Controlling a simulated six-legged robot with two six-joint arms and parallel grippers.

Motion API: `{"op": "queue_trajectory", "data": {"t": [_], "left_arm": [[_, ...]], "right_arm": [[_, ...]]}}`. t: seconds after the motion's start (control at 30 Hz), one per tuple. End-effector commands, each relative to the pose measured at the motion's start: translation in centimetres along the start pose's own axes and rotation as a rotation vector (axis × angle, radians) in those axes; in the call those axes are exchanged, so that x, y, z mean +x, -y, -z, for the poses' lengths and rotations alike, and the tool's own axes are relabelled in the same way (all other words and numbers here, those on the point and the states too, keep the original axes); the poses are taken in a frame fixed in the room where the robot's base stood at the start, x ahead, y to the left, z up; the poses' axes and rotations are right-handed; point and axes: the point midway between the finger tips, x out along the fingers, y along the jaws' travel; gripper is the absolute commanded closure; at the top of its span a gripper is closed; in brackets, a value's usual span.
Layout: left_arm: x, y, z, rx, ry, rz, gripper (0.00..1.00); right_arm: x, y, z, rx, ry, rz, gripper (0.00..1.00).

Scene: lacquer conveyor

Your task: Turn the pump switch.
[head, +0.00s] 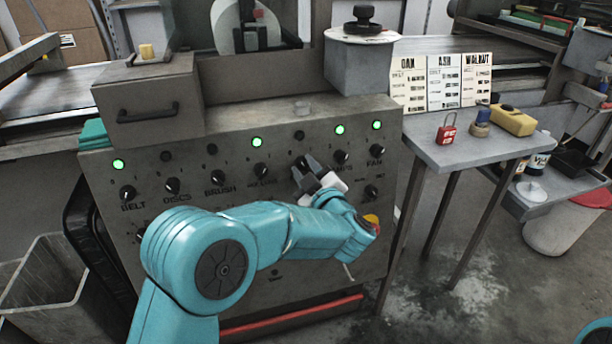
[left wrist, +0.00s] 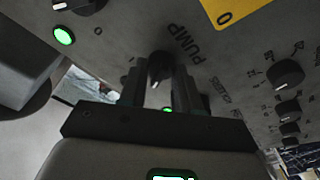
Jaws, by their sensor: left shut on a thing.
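The pump switch is a dark knob (left wrist: 158,66) next to the printed word PUMP in the left wrist view. My left gripper (head: 306,166) reaches the grey control panel (head: 230,235) from the front and is shut on this knob. In the left wrist view its two dark fingers stand on either side of the knob. In the head view the gripper hides most of the knob and its label. The small lamp (head: 299,135) above it is dark. My right gripper is out of view.
More knobs line the panel, including BELT (head: 127,192), BRUSH (head: 217,178) and FAN (head: 376,150). Several lamps glow green, among them the one above FAN (head: 377,125). A side table (head: 480,150) at right holds a red padlock (head: 446,130) and a yellow container (head: 512,120).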

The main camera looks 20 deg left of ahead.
Motion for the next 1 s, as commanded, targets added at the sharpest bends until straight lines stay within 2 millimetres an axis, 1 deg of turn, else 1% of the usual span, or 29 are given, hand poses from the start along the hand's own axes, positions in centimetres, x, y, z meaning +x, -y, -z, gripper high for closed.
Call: {"op": "queue_trajectory", "data": {"t": [0.03,0.23,0.73,0.77,0.8,0.83,1.0], "left_arm": [[-0.03,0.06,-0.16,-0.017,0.000,0.003,0.98],[-0.03,-0.02,-0.09,-0.066,-0.003,0.013,0.98],[-0.03,-0.07,-0.03,-0.081,-0.004,0.016,0.98],[-0.03,-0.07,-0.03,-0.081,-0.004,0.016,0.58],[-0.03,-0.07,-0.03,-0.081,-0.004,0.016,0.45],[-0.03,-0.07,-0.03,-0.081,-0.004,0.016,0.43],[-0.02,-0.06,-0.02,-0.080,-0.004,0.016,0.43]], "right_arm": [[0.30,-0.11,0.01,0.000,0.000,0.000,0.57],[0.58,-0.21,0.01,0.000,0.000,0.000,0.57],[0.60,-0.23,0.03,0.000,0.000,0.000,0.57],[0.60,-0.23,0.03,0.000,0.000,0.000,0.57],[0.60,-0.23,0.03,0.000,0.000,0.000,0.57],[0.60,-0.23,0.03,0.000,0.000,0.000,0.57],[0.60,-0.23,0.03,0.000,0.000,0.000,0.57]]}}
